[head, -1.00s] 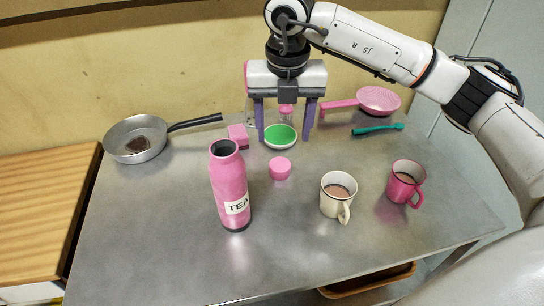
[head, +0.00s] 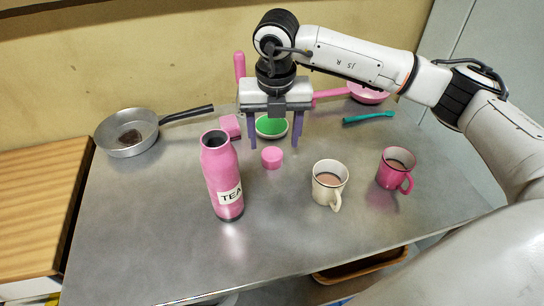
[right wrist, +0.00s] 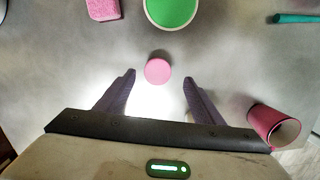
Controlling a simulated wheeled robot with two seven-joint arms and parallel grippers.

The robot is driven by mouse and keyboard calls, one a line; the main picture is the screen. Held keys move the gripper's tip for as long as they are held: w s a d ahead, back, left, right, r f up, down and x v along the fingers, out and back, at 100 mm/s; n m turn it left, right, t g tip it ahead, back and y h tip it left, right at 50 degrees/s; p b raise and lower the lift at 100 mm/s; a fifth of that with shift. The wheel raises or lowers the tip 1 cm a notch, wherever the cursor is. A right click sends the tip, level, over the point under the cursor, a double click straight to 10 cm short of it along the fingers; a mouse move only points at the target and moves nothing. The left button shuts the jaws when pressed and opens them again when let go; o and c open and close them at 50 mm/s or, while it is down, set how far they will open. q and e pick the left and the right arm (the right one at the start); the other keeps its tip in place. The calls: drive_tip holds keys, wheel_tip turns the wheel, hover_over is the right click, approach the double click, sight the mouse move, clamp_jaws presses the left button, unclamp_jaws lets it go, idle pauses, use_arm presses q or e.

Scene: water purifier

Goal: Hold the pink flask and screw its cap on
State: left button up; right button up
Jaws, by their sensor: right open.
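The pink flask (head: 222,178) stands upright and open-topped on the metal table, with a white TEA label. Its pink cap (head: 272,158) lies on the table to the right of the flask. My right gripper (head: 274,146) is open and empty, above and behind the cap. In the right wrist view the cap (right wrist: 158,70) lies ahead, between the lines of the two spread fingers (right wrist: 159,76), apart from both. My left gripper is not in view.
A green-filled bowl (head: 271,127) and a pink block (head: 231,126) are behind the cap. A white mug (head: 329,184) and a pink mug (head: 395,170) stand to the right. A pan (head: 127,134) is at left, a teal brush (head: 368,118) at back right. The front table is clear.

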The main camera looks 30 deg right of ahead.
sight(272, 154)
drive_tip(key=f, duration=0.5)
drive_tip(key=shift+w+a+p, duration=0.15)
drive_tip(key=shift+w+p, duration=0.15)
drive_tip(key=shift+p, duration=0.1)
drive_tip(key=c, duration=1.1)
